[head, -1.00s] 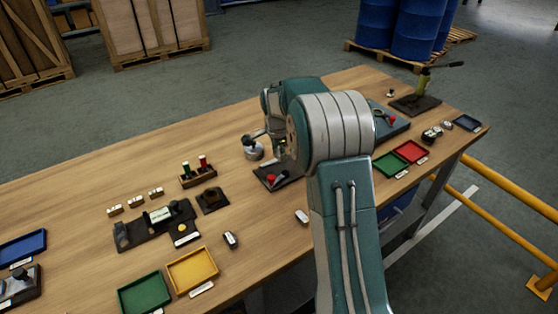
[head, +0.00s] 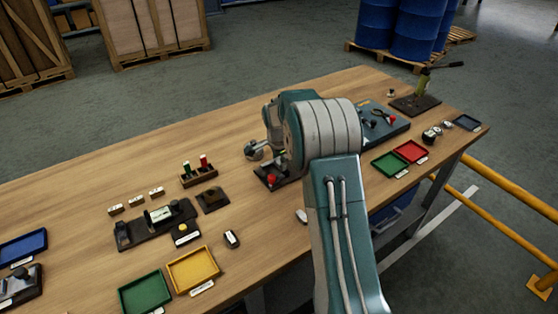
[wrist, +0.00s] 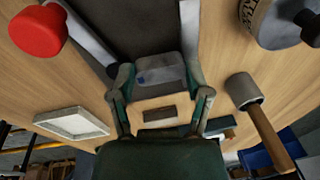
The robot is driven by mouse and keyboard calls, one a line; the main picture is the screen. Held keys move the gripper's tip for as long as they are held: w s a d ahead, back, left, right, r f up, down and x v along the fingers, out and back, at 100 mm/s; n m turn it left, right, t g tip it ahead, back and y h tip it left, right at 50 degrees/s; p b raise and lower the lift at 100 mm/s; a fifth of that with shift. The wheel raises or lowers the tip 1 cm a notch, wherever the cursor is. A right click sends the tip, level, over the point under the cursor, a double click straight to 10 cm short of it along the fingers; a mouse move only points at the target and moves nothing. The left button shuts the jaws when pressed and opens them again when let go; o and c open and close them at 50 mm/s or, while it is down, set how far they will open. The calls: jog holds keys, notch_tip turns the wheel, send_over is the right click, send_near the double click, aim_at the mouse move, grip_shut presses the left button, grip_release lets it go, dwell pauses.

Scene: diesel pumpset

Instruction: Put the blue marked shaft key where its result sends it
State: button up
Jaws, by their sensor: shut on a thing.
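In the wrist view, my gripper (wrist: 157,74) has its two fingers on either side of a small grey key with a blue mark (wrist: 156,66). The fingers are closed on it. The key lies over a dark plate (wrist: 120,25); I cannot tell whether it touches it. In the head view my arm hides most of the gripper and the key, close to the dark fixture with a red knob (head: 271,181). That red knob also shows large in the wrist view (wrist: 38,32).
Left of my arm are a green tray (head: 145,292), a yellow tray (head: 193,268) and a blue tray (head: 22,246). Right are a green tray (head: 388,165), a red tray (head: 410,152) and a dark tray (head: 467,122). A long dark fixture (head: 155,222) stands left. The bench's back left is clear.

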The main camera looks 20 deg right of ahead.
jog(key=shift+f, duration=0.35)
jog(key=o, duration=1.3)
jog(key=shift+f, duration=0.15)
